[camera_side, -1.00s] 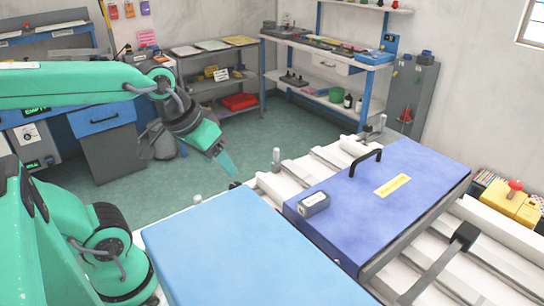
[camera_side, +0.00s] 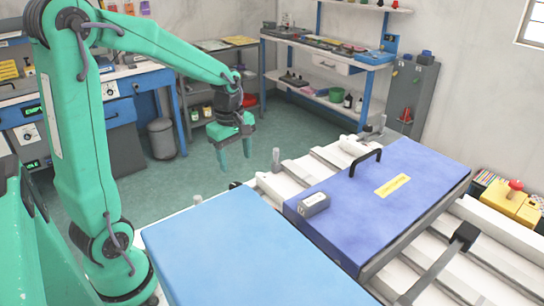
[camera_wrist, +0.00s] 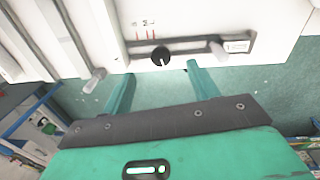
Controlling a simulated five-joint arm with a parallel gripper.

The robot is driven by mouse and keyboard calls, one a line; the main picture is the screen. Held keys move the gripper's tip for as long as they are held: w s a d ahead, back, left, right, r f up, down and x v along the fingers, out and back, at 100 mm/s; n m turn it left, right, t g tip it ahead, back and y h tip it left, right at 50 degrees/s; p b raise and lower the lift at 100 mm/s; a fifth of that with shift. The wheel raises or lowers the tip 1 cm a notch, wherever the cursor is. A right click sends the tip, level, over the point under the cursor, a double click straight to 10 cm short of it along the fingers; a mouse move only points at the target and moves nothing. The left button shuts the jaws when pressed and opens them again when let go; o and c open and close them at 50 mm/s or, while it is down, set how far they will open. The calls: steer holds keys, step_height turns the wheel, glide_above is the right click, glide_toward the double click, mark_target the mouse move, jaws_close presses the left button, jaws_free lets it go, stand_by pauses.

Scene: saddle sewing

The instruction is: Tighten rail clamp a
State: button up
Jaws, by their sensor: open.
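My gripper (camera_side: 235,161) is open and empty, pointing down above the floor side of the white machine bed (camera_side: 300,167). In the wrist view its fingertips (camera_wrist: 160,72) lie on either side of a black knob (camera_wrist: 160,56) with a white mark, set at a slot in the bed edge. The knob shows small in the side view (camera_side: 235,185). A grey upright peg (camera_wrist: 94,80) and another grey peg (camera_wrist: 218,48) flank the knob. They also show in the side view, one farther (camera_side: 276,160) and one nearer (camera_side: 197,199). I cannot tell which part is rail clamp a.
A light blue slab (camera_side: 250,250) and a darker blue pad (camera_side: 385,195) with a black handle (camera_side: 366,160) cover much of the bed. A black-ended lever (camera_side: 466,237) stands at right. Green floor lies beyond the bed.

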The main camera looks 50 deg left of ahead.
steer(key=a+f+n, duration=0.1)
steer(key=w+a+f+n, duration=0.1)
steer(key=a+f+n, duration=0.1)
steer(key=shift+f+n+g, duration=0.2)
steer(key=shift+n+g, duration=0.1)
steer(key=shift+g, duration=0.1)
steer(key=shift+d+f, duration=0.1)
steer(key=shift+f, duration=0.05)
steer(key=shift+f, duration=3.75)
steer(key=c, duration=1)
